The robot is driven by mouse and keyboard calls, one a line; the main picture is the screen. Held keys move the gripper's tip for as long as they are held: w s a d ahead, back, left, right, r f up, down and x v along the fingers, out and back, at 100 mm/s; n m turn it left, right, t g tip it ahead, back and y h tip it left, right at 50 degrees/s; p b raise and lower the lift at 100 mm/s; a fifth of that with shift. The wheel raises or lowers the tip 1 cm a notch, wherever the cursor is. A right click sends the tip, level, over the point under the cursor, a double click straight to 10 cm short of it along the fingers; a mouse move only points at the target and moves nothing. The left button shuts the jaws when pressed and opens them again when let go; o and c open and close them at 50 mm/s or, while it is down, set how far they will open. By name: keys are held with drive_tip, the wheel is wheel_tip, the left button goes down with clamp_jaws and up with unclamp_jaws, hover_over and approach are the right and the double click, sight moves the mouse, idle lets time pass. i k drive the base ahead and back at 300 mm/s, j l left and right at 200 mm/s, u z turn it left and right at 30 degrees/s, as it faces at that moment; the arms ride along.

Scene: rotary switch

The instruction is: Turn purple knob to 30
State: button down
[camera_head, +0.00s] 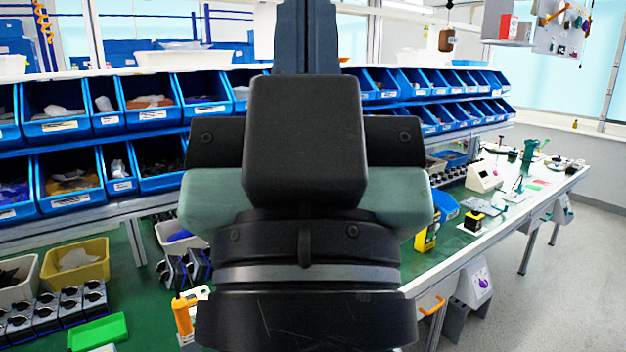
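A small purple knob (483,283) sits on a pale panel (476,291) at the lower right, under the edge of the right-hand bench. The knob is small in this view, and its pointer and any scale numbers cannot be read. My own dark arm parts fill the middle of the picture. My gripper is not visible, so its place relative to the knob cannot be seen.
A green-topped bench (497,222) runs along the right, with a yellow-and-black box (427,231) on it. An orange handle (432,305) shows left of the panel. Blue bins (58,109) line the back. Grey floor (570,290) is clear at right.

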sight(483, 283)
drive_tip(key=i+l, duration=0.3)
drive_tip(key=l, duration=0.3)
drive_tip(key=i+l, duration=0.3)
drive_tip(key=l, duration=0.25)
drive_tip(key=i+l, duration=0.3)
drive_tip(key=l, duration=0.3)
drive_tip(key=i+l, duration=0.25)
drive_tip(key=l, duration=0.3)
drive_tip(key=i+l, duration=0.3)
drive_tip(key=l, duration=0.3)
drive_tip(key=i+l, duration=0.3)
drive_tip(key=l, duration=0.3)
drive_tip(key=i+l, duration=0.3)
drive_tip(key=l, duration=0.25)
drive_tip(key=i+l, duration=0.3)
drive_tip(key=l, duration=0.3)
